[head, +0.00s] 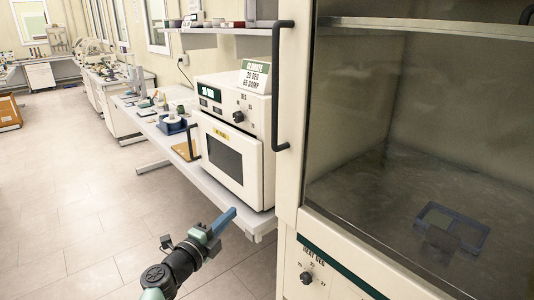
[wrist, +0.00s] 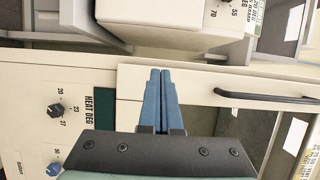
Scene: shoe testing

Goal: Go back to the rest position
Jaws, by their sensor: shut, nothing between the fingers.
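My gripper (head: 224,219) is in the head view at the lower middle, in front of the bench's near end. Its blue fingers are together and hold nothing. In the wrist view my gripper (wrist: 164,73) points up the picture with its two blue fingers side by side, and no object is between them. It appears apart from the cabinet and the bench.
A large glass-fronted cabinet (head: 287,240) with a black handle stands at the right, a dark blue frame (head: 452,228) inside it. A white oven (head: 228,155) sits on the bench (head: 240,218). The tiled floor (head: 70,210) at left is clear.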

